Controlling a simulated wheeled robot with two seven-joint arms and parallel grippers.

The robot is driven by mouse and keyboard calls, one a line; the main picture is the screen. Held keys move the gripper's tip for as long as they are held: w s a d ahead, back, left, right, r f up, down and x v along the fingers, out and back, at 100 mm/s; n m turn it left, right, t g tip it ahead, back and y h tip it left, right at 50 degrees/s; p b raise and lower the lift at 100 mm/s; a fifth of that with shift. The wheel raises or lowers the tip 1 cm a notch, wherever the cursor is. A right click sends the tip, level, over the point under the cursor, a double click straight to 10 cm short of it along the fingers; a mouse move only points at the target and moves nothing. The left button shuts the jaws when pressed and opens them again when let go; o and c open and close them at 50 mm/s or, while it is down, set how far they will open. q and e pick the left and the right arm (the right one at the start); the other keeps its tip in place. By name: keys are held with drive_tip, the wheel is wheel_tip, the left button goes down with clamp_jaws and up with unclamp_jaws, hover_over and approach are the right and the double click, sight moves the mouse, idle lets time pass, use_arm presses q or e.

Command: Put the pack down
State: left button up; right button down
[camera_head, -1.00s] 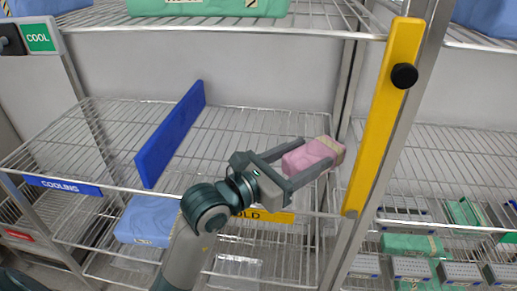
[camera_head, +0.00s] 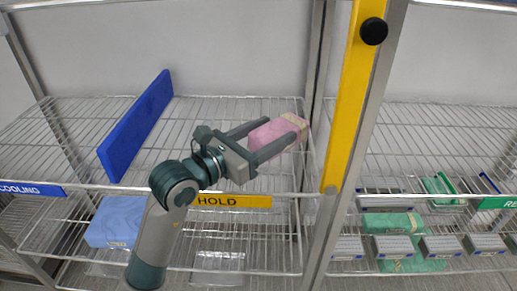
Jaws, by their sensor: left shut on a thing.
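My left gripper (camera_head: 275,145) is shut on a pink pack (camera_head: 272,134) with a beige band near its far end. The pack is held between the two fingers, over the right part of the wire shelf (camera_head: 215,112) that carries a yellow HOLD label (camera_head: 232,201). I cannot tell whether the pack touches the shelf wires. The shelf around the pack is bare. My right gripper is not in view.
A blue upright divider (camera_head: 136,125) splits the shelf, with a blue COOLING label (camera_head: 32,189) to its left. A yellow post with a black knob (camera_head: 374,31) stands right of the pack. A blue pack (camera_head: 115,222) lies below.

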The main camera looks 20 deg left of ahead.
use_arm(q)
drive_tip(key=w+a+f, duration=0.1)
drive_tip(key=w, duration=0.1)
drive_tip(key=w+a+f, duration=0.1)
drive_tip(key=a+f, duration=0.1)
drive_tip(key=w+a+f, duration=0.1)
drive_tip(key=w, duration=0.1)
drive_tip(key=shift+w+a+f, duration=0.15)
drive_tip(key=shift+w+a, duration=0.2)
drive_tip(key=shift+a, duration=0.05)
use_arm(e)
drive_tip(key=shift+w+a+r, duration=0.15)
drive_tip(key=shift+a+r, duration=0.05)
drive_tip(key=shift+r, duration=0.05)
use_arm(q)
drive_tip(key=shift+f, duration=0.1)
wheel_tip(320, 180, down, 4)
drive_tip(key=shift+r+p, duration=0.25)
drive_tip(key=shift+p, duration=0.15)
drive_tip(key=shift+f, duration=0.15)
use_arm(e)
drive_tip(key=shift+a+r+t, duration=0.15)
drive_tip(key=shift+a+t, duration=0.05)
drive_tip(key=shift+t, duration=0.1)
use_arm(q)
drive_tip(key=shift+f, duration=0.1)
drive_tip(key=o, duration=1.3)
drive_tip(key=shift+c, duration=0.2)
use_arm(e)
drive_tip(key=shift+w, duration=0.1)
